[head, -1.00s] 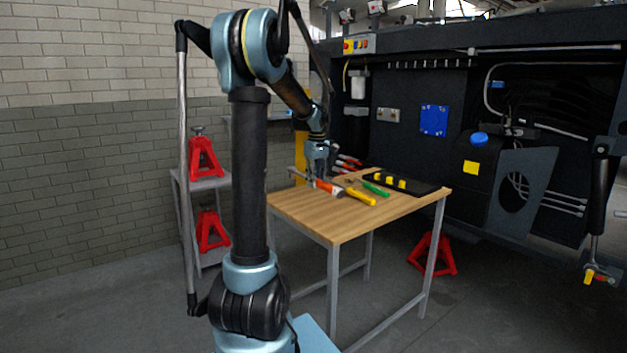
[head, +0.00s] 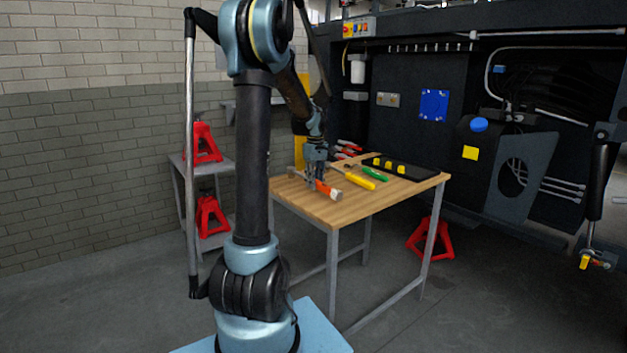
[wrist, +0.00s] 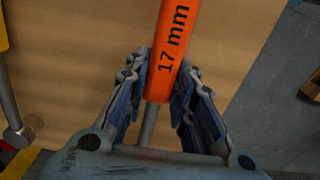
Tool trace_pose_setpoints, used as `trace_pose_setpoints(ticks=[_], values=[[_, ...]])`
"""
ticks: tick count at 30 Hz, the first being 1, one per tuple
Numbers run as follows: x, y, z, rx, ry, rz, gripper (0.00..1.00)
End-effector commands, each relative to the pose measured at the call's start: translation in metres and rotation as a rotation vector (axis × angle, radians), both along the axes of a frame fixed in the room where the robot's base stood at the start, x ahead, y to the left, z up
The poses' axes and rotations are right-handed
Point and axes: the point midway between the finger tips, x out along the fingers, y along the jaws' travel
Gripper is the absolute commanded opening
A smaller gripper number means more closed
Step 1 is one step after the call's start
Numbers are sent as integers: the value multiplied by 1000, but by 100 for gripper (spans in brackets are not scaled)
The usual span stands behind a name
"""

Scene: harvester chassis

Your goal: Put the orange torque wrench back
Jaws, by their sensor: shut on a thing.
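The orange torque wrench (head: 328,189) is at the near left part of the wooden table, its handle pointing toward the near edge. In the wrist view its orange handle (wrist: 168,50) reads "17 mm", and its grey shaft (wrist: 148,125) runs back between the fingers. My gripper (wrist: 160,88) is shut on the end of the handle near the shaft. In the head view my gripper (head: 314,186) points down over the table. I cannot tell whether the wrench touches the tabletop. A black tray (head: 425,174) with yellow blocks (head: 388,164) lies at the table's back right.
A yellow-handled tool (head: 360,181) and a green-handled one (head: 375,174) lie between wrench and tray. Red-handled tools (head: 348,147) are at the back. The table's (head: 385,200) near right part is bare. The dark chassis (head: 400,70) stands behind.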

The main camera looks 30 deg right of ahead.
Motion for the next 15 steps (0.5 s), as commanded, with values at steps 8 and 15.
trace_pose_setpoints(ticks=[8,15], values=[[0,0,-2,0,0,0,0],[0,0,-2,0,0,0,47]])
